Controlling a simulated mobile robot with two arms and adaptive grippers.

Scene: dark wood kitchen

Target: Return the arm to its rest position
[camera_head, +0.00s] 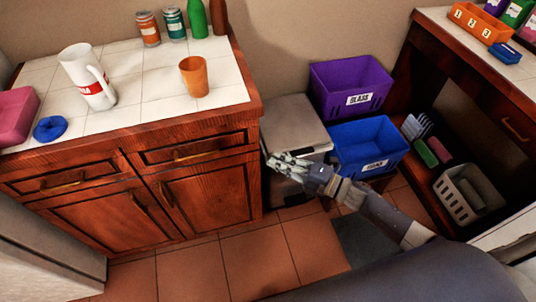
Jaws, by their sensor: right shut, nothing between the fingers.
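My right gripper (290,166) is shut and empty. Its arm comes in from the lower right, and the fingers point left. In the picture it lies in front of a grey bin-like box (294,122) that stands beside the counter. The gripper is close to the right end of the wooden cabinet (205,200); I cannot tell whether it touches the box. My left gripper is not in view.
A purple bin (330,82) and a blue bin (365,155) stand behind my right arm. Open floor (240,265) lies in front of the cabinet.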

